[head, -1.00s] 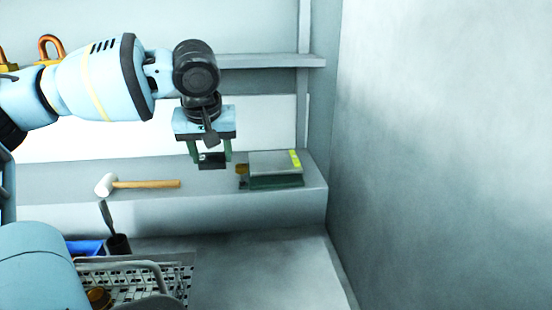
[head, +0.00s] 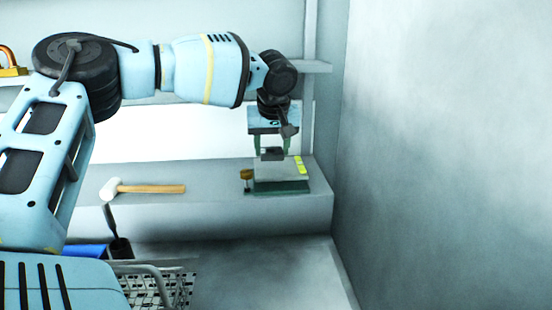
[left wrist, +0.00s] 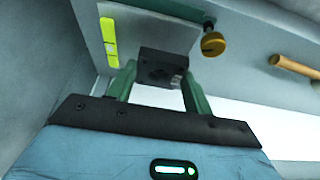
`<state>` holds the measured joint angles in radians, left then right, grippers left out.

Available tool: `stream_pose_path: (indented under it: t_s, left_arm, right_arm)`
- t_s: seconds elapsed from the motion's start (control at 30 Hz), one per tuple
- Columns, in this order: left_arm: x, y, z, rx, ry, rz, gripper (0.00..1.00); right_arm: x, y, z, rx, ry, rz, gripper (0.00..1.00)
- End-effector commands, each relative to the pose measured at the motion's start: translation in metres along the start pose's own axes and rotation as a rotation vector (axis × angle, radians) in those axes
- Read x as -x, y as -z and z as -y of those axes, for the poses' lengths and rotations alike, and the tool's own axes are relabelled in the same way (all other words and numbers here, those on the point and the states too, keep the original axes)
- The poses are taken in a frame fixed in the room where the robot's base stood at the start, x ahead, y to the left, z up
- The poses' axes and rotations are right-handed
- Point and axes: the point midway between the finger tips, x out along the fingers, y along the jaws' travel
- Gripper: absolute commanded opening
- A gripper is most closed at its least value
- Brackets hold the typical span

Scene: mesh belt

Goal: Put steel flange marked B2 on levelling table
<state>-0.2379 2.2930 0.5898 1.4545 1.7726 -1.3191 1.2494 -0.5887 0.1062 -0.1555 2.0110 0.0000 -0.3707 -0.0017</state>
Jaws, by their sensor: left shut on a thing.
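My left gripper (head: 272,150) points down and is shut on a small dark steel flange (head: 272,154). The left wrist view shows the flange (left wrist: 160,68) between the green fingers, with a round hole in its face; no B2 marking is readable. The levelling table (head: 280,173) is a grey plate on a green base, with a yellow level strip and a brass knob. It also shows in the left wrist view (left wrist: 150,35). The flange is over the rear part of the plate; I cannot tell whether it touches. My right gripper is not in view.
A white-headed mallet (head: 145,188) lies on the shelf left of the levelling table. Below are a mesh belt (head: 175,288), a dark cup (head: 120,247) and a blue bin (head: 85,250). A wall (head: 440,150) rises close on the right.

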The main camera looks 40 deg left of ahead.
Motion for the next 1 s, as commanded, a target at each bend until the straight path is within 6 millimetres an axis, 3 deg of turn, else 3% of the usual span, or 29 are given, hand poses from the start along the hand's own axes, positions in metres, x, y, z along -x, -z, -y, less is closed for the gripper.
stream_pose_path:
  t_s: [0.37, 0.7, 1.0]
  left_arm:
    - [-0.004, 0.006, -0.011, 0.0, -0.003, -0.002, 0.13]
    - [-0.034, -0.007, -0.011, 0.0, -0.003, -0.001, 0.13]
    - [-0.037, -0.008, -0.011, 0.0, -0.002, -0.001, 0.13]
  right_arm:
    - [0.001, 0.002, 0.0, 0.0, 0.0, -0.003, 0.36]
    - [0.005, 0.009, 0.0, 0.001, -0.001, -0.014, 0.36]
    - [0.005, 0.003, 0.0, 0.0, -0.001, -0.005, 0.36]
